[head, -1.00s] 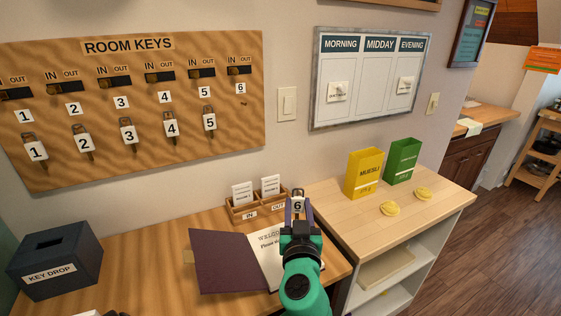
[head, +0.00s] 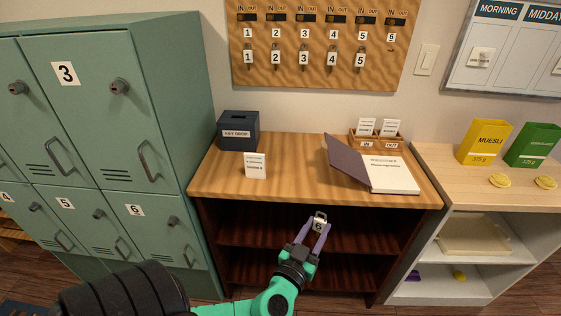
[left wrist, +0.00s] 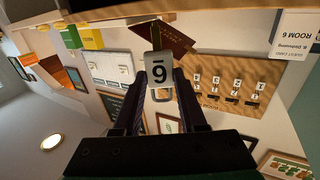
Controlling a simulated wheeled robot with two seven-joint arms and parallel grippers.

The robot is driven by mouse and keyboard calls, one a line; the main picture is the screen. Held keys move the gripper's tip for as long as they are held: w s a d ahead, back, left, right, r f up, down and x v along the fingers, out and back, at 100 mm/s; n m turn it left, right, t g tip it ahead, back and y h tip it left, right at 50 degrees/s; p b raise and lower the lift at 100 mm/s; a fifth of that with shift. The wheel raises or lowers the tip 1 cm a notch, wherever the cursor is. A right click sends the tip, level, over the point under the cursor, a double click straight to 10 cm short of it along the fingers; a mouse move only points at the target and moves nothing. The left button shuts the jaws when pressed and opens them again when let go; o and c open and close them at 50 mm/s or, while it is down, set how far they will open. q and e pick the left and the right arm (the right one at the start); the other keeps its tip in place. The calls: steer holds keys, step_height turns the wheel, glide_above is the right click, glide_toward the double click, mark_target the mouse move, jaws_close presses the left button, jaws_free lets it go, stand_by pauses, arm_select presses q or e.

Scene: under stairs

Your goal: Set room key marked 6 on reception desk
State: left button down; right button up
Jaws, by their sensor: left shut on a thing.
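The room key marked 6 (head: 319,223) has a white tag with a dark 6. My left gripper (head: 311,232) is shut on it and holds it in front of the desk's open shelves, lower than the desktop in the head view. The key's tag also shows between the fingers in the left wrist view (left wrist: 159,71). The reception desk (head: 290,182) has a wooden top with bare room at its front and middle. My right gripper is not in view.
On the desk stand the key drop box (head: 239,131), a small white card (head: 255,166), an open guest book (head: 390,174) and an in/out card tray (head: 377,139). Green lockers (head: 110,95) stand at the left, a pale shelf unit (head: 440,190) at the right.

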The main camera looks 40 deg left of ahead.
arm_select(q)
steer(key=w+a+r+n+g+y+b, duration=0.2)
steer(key=w+a+r+n+y+b, duration=0.15)
steer(key=w+a+r, duration=0.6)
steer(key=w+a+r+n+g+y+b, duration=0.15)
steer(key=w+a+r+y+b, duration=0.35)
steer(key=a+r, duration=0.65)
steer(key=shift+h, duration=0.55)
steer(key=f, duration=0.7)
steer(key=w+f+b, duration=0.1)
steer(key=f, duration=0.6)
steer(key=a+f, duration=0.1)
steer(key=f, duration=0.5)
steer(key=shift+w+a+f, duration=0.1)
steer(key=shift+w+f, duration=0.05)
steer(key=shift+f, duration=0.25)
steer(key=shift+f+b, duration=0.15)
steer(key=shift+b, duration=0.3)
steer(key=shift+c, duration=2.3)
jaws_free()
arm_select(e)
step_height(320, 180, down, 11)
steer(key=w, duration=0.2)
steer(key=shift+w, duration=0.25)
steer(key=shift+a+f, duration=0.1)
